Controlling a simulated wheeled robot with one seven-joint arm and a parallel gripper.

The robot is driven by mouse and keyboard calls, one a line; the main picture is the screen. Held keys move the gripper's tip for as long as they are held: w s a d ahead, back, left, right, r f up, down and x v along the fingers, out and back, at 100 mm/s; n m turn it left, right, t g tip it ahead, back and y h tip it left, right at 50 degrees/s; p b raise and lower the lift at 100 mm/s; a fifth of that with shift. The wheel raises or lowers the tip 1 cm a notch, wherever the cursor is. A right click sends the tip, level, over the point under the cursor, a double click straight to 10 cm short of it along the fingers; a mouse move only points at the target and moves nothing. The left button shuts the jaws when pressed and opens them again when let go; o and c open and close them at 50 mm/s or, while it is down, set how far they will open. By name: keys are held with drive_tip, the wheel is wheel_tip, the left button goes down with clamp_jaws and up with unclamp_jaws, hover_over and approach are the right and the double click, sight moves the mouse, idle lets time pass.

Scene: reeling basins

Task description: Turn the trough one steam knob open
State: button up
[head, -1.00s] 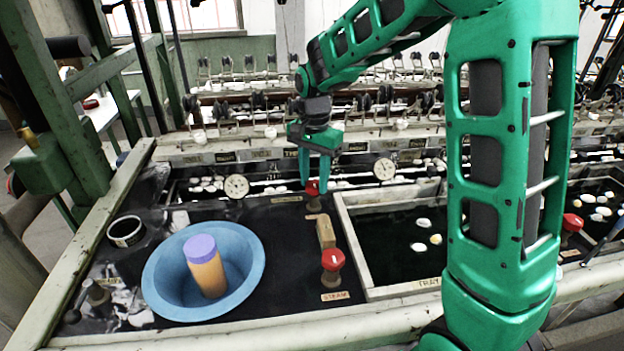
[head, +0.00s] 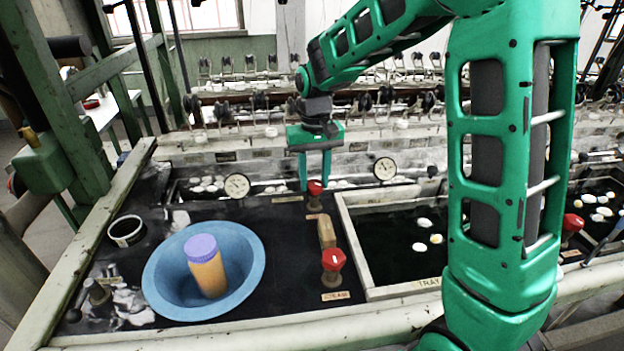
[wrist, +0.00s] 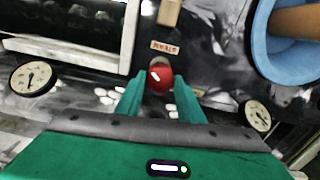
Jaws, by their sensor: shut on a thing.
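A red knob (head: 314,188) stands at the back of the black panel, left of the tray frame. My gripper (head: 315,184) points down with one finger on each side of this knob and is shut on it. The wrist view shows the red knob (wrist: 160,76) between my two green fingers (wrist: 159,82); a small label (wrist: 164,47) beside it is too blurred to read surely. A second red knob (head: 333,259) stands nearer the front edge, with a label (head: 336,296) that reads STEAM. My gripper is apart from that front knob.
A blue basin (head: 160,262) with an orange, purple-capped jar (head: 206,266) sits left of the knobs. A wooden block (head: 326,232) lies between them. Two round gauges (head: 237,186) (head: 385,169) flank my gripper. A dark water tray (head: 400,290) lies right.

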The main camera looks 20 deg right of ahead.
sight(314, 182)
drive_tip(key=n, duration=0.6)
drive_tip(key=shift+w+r, duration=0.15)
drive_tip(key=shift+w, duration=0.05)
drive_tip(key=shift+n, duration=0.4)
drive_tip(key=o, duration=1.1)
drive_tip(key=shift+s, duration=0.1)
drive_tip(key=shift+c, duration=0.2)
wheel_tip(314, 182, up, 11)
drive_tip(key=shift+f, duration=0.2)
